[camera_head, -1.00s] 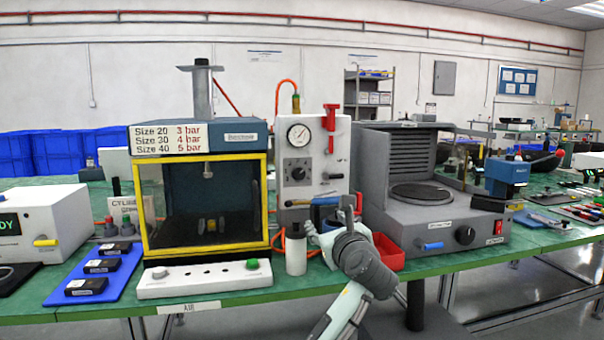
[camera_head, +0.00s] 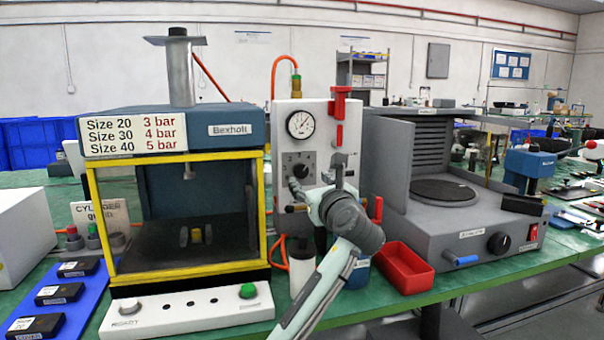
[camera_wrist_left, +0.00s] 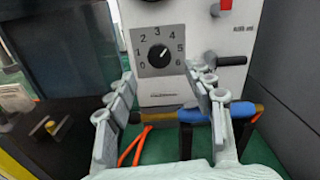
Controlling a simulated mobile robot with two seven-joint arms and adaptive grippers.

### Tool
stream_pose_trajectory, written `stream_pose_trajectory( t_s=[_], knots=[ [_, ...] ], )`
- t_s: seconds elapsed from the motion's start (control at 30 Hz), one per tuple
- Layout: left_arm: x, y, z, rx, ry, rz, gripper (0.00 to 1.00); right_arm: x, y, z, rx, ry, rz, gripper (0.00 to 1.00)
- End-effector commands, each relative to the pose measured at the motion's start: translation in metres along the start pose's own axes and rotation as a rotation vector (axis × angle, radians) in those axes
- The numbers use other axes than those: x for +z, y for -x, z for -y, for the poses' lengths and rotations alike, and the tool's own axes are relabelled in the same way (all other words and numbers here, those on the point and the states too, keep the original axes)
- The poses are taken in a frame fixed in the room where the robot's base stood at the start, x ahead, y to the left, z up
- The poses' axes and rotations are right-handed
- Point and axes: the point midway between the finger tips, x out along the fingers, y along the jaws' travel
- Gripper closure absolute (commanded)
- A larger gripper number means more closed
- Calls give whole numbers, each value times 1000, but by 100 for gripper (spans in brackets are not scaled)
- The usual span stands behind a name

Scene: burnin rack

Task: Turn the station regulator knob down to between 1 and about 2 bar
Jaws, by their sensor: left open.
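The regulator knob (camera_head: 301,171) is a dark round knob on the white station panel (camera_head: 345,112), below a round pressure gauge (camera_head: 300,124). In the left wrist view the knob (camera_wrist_left: 157,54) sits on a grey dial marked 0 to 6, and its white pointer aims to the upper right, around 4 to 5. The gauge's needle is too small to read exactly. My left gripper (camera_head: 318,186) is in front of the panel, just below the knob. In the wrist view its open fingers (camera_wrist_left: 166,78) are spread on either side, below and short of the knob, holding nothing.
A yellow-framed press enclosure (camera_head: 265,210) stands left of the panel, and a grey machine (camera_head: 455,225) stands right. A red tray (camera_head: 403,270) and a white cylinder (camera_head: 302,265) are near the arm.

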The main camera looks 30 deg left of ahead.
Motion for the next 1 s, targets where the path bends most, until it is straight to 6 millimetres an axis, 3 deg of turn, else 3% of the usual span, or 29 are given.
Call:
stream_pose_trajectory(
  t_s=[0.33,0.73,1.0],
  knots=[
    [1,-53,-1,2,0,1,47,16,-10,-3,8,15,22,60],
    [0,-63,0,0,1,0,47,9,-13,-4,9,18,9,60],
    [0,-63,0,0,1,0,80,9,-12,-1,6,16,10,60]
  ],
)
